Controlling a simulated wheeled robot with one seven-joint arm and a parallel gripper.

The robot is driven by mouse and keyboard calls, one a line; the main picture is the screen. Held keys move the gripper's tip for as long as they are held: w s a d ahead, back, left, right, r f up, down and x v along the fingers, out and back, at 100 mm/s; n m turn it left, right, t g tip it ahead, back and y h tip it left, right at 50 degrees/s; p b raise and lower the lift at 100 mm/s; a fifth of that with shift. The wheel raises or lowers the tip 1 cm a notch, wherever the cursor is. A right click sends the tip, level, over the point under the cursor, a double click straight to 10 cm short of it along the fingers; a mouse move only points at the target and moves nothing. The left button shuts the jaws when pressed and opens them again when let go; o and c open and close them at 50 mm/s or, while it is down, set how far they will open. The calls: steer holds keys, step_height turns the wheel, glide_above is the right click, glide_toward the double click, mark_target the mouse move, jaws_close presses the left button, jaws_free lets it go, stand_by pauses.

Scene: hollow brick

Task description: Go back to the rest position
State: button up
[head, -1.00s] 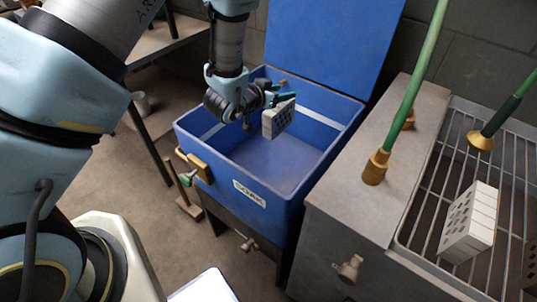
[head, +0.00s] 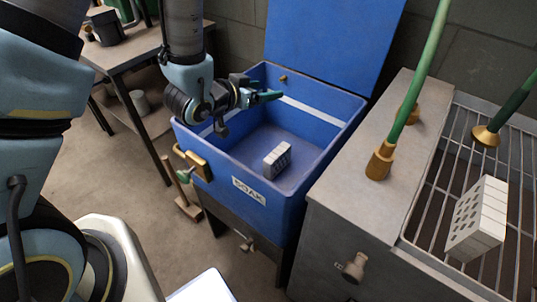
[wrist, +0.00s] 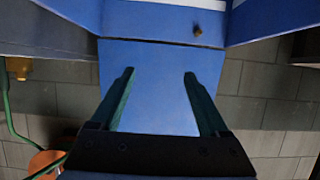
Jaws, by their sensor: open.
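My gripper (head: 264,90) is over the left rear part of the blue soak bin, open and empty. In the wrist view its two dark green fingers (wrist: 158,100) stand wide apart with only blue surface behind them. A white hollow brick (head: 277,160) sits on the floor of the blue bin (head: 250,205), below and apart from my gripper. The bin's lid (head: 330,40) stands open at the back.
A grey bench with a wire rack (head: 480,140) stands right of the bin, with another hollow brick (head: 478,222) on it. Green pipes (head: 415,85) rise there. A table (head: 140,45) with a dark pot stands at the left. The floor (head: 115,180) between is mostly clear.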

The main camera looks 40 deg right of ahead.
steer(key=shift+v, duration=1.1)
